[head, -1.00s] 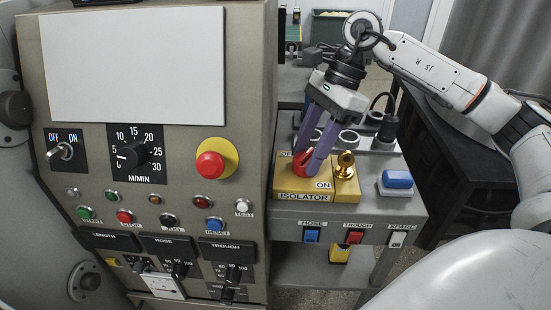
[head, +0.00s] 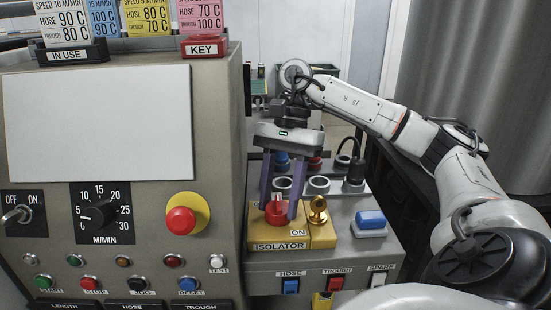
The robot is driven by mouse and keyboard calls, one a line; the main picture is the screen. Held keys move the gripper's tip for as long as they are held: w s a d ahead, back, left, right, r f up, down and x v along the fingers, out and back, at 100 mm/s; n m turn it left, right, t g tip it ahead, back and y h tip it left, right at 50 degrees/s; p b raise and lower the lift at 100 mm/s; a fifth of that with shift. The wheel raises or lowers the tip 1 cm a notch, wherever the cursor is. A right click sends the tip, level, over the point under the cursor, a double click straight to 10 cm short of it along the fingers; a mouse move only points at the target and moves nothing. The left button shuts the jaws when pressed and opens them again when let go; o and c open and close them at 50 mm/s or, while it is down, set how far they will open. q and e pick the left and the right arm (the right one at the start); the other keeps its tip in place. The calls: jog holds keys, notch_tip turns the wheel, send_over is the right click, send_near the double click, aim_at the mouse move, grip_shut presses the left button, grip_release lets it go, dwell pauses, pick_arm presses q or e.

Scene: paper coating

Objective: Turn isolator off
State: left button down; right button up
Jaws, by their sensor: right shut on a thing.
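The isolator (head: 261,236) is a yellow box labelled ISOLATOR, with ON marked at its right. It sits on the grey side unit in the head view. A red knob (head: 276,213) stands on its top. My right gripper (head: 279,209) points down from above, its two purple fingers on either side of the red knob, shut on it. The fingers partly hide the knob's sides and the marking at its left. A brass knob (head: 318,210) stands just right of the fingers. My left gripper is not in view.
A grey control panel (head: 215,110) with a red stop button (head: 181,220) rises close on the left. A blue-topped switch (head: 370,219) sits right of the isolator. Round sockets and a black plug (head: 355,172) stand behind it. HOSE, TROUGH and SPARE switches line the front.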

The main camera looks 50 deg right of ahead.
dwell(0.3)
jog(key=o, duration=1.5)
pick_arm(q)
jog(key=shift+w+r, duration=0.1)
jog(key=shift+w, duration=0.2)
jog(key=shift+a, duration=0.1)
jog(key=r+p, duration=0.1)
jog(key=p, duration=0.1)
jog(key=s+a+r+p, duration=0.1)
jog(key=p, duration=0.1)
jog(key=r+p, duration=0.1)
jog(key=p, duration=0.1)
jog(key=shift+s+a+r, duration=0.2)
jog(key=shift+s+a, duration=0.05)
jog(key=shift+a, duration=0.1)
pick_arm(e)
jog(key=v, duration=1)
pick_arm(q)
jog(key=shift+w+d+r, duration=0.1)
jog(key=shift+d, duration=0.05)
pick_arm(e)
jog(key=shift+d+r, duration=0.1)
jog(key=shift+r, duration=0.05)
